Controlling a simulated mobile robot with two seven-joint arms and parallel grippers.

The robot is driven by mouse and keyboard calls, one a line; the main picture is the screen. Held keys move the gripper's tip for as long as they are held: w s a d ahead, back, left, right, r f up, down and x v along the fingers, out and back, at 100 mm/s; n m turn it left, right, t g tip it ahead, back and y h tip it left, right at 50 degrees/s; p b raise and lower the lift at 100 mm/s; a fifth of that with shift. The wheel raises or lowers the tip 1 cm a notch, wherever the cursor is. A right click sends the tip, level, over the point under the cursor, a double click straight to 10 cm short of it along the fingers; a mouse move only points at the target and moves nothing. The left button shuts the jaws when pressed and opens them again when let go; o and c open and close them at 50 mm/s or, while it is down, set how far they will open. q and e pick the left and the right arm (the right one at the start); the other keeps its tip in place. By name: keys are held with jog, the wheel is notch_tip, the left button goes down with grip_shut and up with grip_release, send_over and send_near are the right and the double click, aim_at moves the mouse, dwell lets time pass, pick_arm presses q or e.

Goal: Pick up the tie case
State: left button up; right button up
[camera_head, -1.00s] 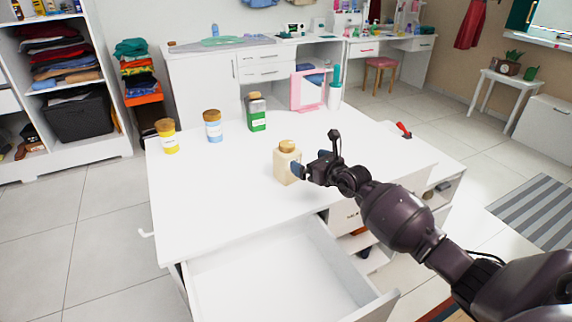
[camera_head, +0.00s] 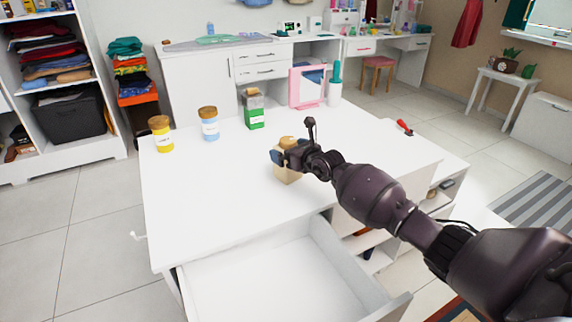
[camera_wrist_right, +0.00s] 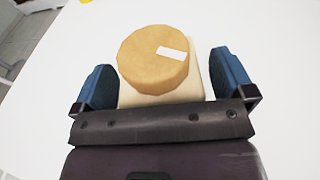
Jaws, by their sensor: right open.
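A beige square jar (camera_head: 288,176) with a round cork-coloured lid stands upright on the white table. My right gripper (camera_head: 280,156) is at it, partly covering its top and side. In the right wrist view, the open fingers of my right gripper (camera_wrist_right: 165,82) are on either side of the jar's lid (camera_wrist_right: 153,60), with a gap on each side. A small white label lies on the lid. I cannot make out anything that is clearly a tie case. My left gripper is not in view.
An empty drawer (camera_head: 275,282) is open in front. The table's left front is clear.

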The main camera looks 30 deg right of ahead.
jog(key=shift+w, duration=0.35)
jog(key=c, duration=0.8)
jog(key=shift+c, duration=1.1)
jog(key=shift+r, duration=0.15)
